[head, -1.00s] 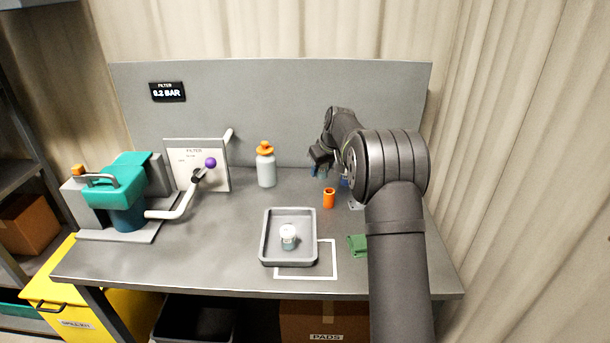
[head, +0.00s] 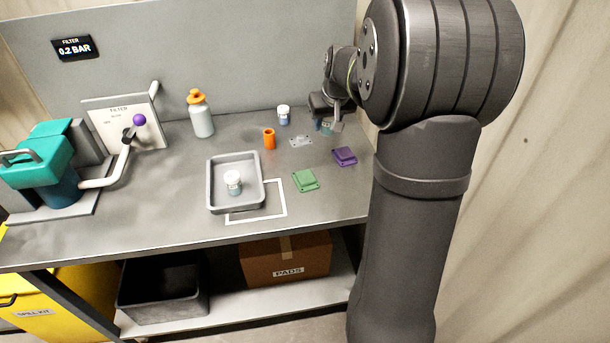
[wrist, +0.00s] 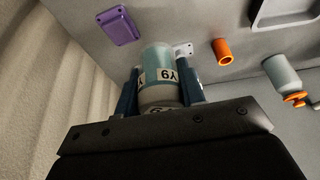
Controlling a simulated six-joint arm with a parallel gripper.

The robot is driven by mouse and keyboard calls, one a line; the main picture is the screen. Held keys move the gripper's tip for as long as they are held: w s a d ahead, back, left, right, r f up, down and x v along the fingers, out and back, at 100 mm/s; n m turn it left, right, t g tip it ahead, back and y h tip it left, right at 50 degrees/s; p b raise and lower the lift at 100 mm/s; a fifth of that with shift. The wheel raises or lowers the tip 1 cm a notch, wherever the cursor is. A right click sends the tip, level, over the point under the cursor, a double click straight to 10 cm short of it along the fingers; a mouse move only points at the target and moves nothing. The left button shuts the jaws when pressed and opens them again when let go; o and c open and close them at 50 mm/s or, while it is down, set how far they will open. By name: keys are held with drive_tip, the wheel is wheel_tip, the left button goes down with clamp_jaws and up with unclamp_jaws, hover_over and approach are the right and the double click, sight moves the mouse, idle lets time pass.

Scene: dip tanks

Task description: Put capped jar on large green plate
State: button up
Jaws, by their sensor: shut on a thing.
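My gripper (head: 327,125) is at the back right of the bench, beside the arm. In the wrist view my gripper (wrist: 160,92) has its blue fingers shut on a jar (wrist: 157,58) with teal contents and a white label, seemingly reading Y9 upside down. The held jar (head: 326,128) is small and partly covered in the head view; I cannot make out its cap. The green plate (head: 305,181) lies bare right of the grey tray. Another white-capped jar (head: 233,183) stands in the tray, and one more (head: 283,115) stands at the back.
The grey tray (head: 211,190) overlaps a white outlined square (head: 284,205). A grey bottle (head: 202,121) stands further left. The green plate's surroundings are fairly clear.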

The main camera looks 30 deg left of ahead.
drive_tip(key=s+d+m, duration=0.2)
drive_tip(key=s+d, duration=0.2)
drive_tip(key=d, duration=0.5)
hover_over(305, 171)
drive_tip(key=s, duration=0.1)
drive_tip(key=shift+t+h, duration=0.3)
drive_tip(key=shift+t, duration=0.1)
drive_tip(key=f, duration=0.5)
drive_tip(key=d+f, duration=0.1)
drive_tip(key=f, duration=0.1)
drive_tip(key=shift+s+f, duration=0.15)
drive_tip(key=shift+f, duration=2.2)
drive_tip(key=shift+f, duration=0.1)
drive_tip(key=o, duration=1)
drive_tip(key=v, duration=1.2)
